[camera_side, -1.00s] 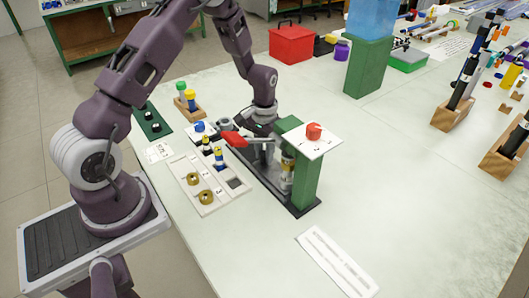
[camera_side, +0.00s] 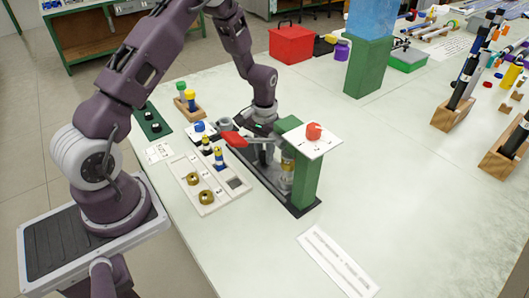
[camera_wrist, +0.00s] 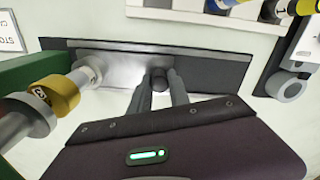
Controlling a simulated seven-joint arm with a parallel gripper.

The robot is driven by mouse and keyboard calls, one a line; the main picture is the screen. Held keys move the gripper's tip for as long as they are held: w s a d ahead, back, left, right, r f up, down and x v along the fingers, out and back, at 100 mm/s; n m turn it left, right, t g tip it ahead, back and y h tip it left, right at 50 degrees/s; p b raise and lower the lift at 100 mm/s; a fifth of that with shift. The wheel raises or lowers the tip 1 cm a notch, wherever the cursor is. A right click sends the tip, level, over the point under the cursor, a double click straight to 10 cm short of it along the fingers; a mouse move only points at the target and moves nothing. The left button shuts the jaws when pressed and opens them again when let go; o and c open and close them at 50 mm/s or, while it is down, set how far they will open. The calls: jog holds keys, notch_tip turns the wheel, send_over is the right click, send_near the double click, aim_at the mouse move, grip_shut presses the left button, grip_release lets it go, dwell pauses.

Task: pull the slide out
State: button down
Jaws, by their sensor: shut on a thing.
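My gripper (camera_wrist: 160,84) is shut on a small dark knob (camera_wrist: 159,79) in the wrist view, with one grey finger on each side. The knob stands on a long dark base strip (camera_wrist: 218,71), at the edge of a brighter metal section (camera_wrist: 108,68), which seems to be the slide. In the side view, my wrist is low over the far part of the dark base (camera_side: 297,209). The fingers and the knob cannot be made out there. A red handle (camera_side: 233,139) lies close by on the left.
A green post (camera_side: 305,180) with a white plate and red knob (camera_side: 313,131) stands close beside my gripper. A yellow-ringed rod (camera_wrist: 54,94) is close at left in the wrist view. A pale tray (camera_side: 207,207) lies left of the base. The table front right is mostly clear.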

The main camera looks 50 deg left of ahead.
jog(key=a, duration=1.1)
jog(key=shift+w+a+r, duration=0.1)
jog(key=shift+a, duration=0.2)
jog(key=c, duration=1.3)
grip_release()
jog(key=shift+a, duration=0.1)
jog(key=shift+o, duration=0.3)
notch_tip(320, 180, up, 7)
